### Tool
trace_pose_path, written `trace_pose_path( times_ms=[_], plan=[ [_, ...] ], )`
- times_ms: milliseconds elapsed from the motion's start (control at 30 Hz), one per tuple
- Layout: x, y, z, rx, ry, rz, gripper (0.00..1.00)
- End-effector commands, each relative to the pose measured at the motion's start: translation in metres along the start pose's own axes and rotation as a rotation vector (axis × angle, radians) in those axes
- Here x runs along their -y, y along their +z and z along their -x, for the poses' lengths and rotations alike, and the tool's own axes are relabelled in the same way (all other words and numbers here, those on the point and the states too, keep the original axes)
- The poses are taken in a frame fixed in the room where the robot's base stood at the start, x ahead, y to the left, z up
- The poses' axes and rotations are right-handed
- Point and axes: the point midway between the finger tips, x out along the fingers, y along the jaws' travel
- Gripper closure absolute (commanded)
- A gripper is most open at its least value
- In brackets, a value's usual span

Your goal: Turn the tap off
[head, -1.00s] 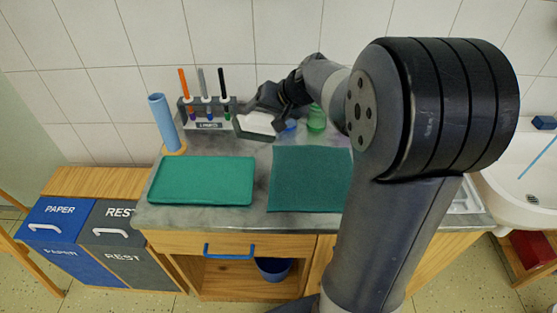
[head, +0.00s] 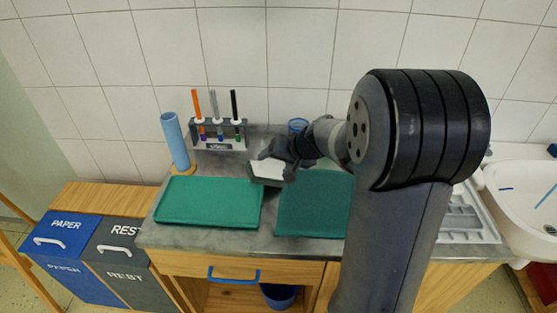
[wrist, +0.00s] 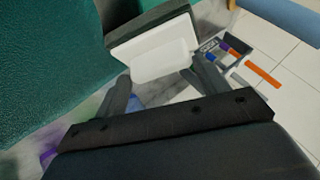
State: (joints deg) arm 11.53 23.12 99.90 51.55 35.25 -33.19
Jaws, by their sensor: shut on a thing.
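No tap shows in either view. The white sink (head: 525,208) stands at the right edge of the head view, and my arm covers part of the counter to its left. My gripper (head: 276,164) is shut on a flat block with a white face and a dark edge (head: 266,170). It holds the block over the counter, around the gap between the two green pieces. In the wrist view the block (wrist: 160,62) sits between the fingertips of my gripper (wrist: 158,76).
A green tray (head: 208,201) and a darker green mat (head: 310,205) lie on the grey counter. A marker rack (head: 218,136), a blue tube (head: 175,142) and a blue cup (head: 298,126) stand at the back. Paper (head: 62,240) and rest (head: 125,250) bins stand at left.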

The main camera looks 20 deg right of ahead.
Motion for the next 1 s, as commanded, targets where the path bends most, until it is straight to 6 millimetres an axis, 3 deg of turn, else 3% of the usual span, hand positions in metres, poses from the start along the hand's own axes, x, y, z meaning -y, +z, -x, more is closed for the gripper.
trace_pose_path(
  times_ms=[267, 633, 767, 1000],
  plan=[
    [0.000, 0.000, 0.000, 0.000, 0.000, 0.000, 0.09],
    [0.003, -0.002, 0.004, 0.000, 0.000, 0.000, 0.09],
    [0.001, -0.002, 0.021, -0.004, 0.000, 0.000, 0.09],
    [0.001, -0.003, 0.069, -0.007, 0.001, 0.001, 0.09]
  ],
)
